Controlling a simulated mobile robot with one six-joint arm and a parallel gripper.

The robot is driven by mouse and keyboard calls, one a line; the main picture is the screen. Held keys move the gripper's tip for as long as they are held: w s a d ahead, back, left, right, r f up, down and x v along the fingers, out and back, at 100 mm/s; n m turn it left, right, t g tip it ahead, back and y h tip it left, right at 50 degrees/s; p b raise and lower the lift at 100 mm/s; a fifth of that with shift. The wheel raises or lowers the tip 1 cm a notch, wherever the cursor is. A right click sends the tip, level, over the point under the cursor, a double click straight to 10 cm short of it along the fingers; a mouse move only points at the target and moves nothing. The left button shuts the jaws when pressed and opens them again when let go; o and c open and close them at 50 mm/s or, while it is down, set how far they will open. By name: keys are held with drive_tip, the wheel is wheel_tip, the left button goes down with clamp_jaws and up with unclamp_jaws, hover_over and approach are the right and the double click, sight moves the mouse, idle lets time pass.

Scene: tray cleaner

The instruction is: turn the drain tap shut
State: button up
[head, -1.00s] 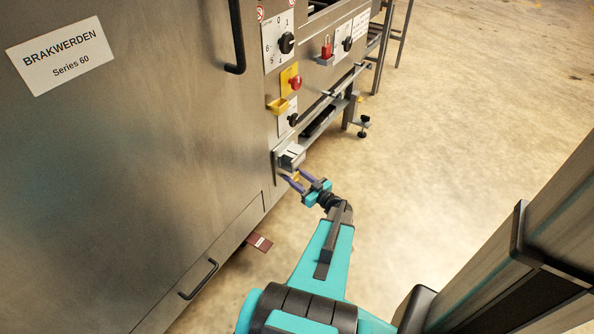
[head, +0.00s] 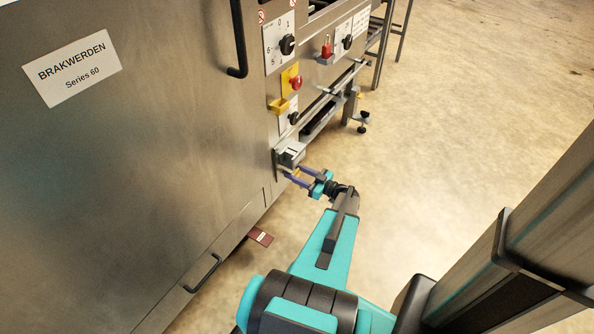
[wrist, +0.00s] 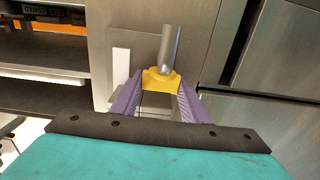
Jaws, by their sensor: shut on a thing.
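The drain tap sits low at the corner of the steel machine. Its yellow handle (wrist: 160,79) shows in the wrist view, with a grey metal cylinder (wrist: 169,48) rising above it. My gripper (wrist: 161,88) has its two purple fingers on either side of the yellow handle and is shut on it. In the head view my gripper (head: 292,172) reaches the tap from the right, just below a grey box-like fitting (head: 290,154). The fingers hide most of the handle there, so its exact angle is hard to tell.
Above are a black rotary switch (head: 288,45), a red button (head: 296,83) on yellow, and a red padlock-like part (head: 327,50). A lower panel handle (head: 203,274) and a dark red flap (head: 259,236) lie below left. The floor (head: 450,130) to the right is clear.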

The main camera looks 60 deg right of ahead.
drive_tip(key=shift+s+d, duration=0.1)
drive_tip(key=o, duration=1.1)
drive_tip(key=shift+c, duration=0.2)
drive_tip(key=s+p, duration=0.1)
drive_tip(key=s, duration=1.2)
drive_tip(key=shift+s+p, duration=0.35)
drive_tip(key=shift+p, duration=0.05)
drive_tip(key=shift+s, duration=0.1)
